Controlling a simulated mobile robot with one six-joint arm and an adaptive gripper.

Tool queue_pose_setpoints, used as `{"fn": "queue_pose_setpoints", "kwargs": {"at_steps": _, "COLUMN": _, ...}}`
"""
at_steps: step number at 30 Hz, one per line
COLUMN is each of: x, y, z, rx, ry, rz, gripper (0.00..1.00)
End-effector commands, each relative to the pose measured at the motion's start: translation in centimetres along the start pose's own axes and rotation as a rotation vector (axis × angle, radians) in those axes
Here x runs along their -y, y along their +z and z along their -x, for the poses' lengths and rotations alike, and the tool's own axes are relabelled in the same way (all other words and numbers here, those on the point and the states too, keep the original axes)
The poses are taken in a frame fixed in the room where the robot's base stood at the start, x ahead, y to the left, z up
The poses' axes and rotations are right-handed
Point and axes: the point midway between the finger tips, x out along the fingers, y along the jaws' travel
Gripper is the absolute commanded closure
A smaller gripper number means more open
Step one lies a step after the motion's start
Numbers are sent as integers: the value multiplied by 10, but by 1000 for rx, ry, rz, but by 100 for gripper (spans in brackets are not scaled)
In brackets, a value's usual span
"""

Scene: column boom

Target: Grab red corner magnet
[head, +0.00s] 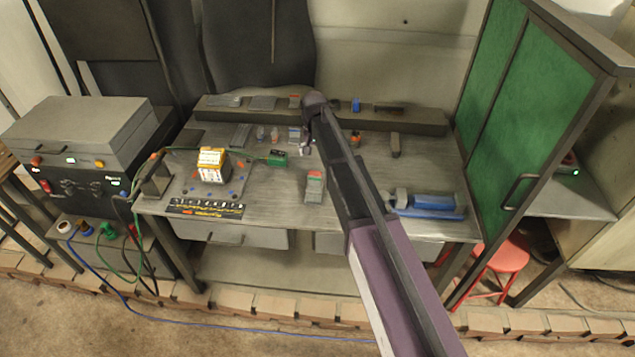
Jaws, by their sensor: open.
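My arm reaches from the lower right over the workbench (275,205). My gripper (306,149) is at its far end, small in the picture, pointing down above the rear middle of the bench. It is open, and I see nothing held in it. I cannot tell for certain which piece is the red corner magnet. A grey block with a red top (314,187) stands nearer the front, below the gripper in the picture.
Blue clamps (428,205) lie at the right front. A green-panelled screen (515,130) closes the right side. A grey power unit (75,140) stands far left. The front middle is mostly clear.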

Motion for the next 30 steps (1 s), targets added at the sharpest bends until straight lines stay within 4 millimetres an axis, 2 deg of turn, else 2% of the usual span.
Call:
{"fn": "queue_pose_setpoints", "kwargs": {"at_steps": 1, "x": 0, "y": 0, "z": -8, "rx": 0, "ry": 0, "rz": 0, "gripper": 0}}
{"fn": "queue_pose_setpoints", "kwargs": {"at_steps": 18, "x": 1, "y": 0, "z": -50, "rx": 0, "ry": 0, "rz": 1, "gripper": 0}}
{"fn": "queue_pose_setpoints", "kwargs": {"at_steps": 30, "x": 1, "y": 0, "z": -57, "rx": 0, "ry": 0, "rz": 2, "gripper": 0}}
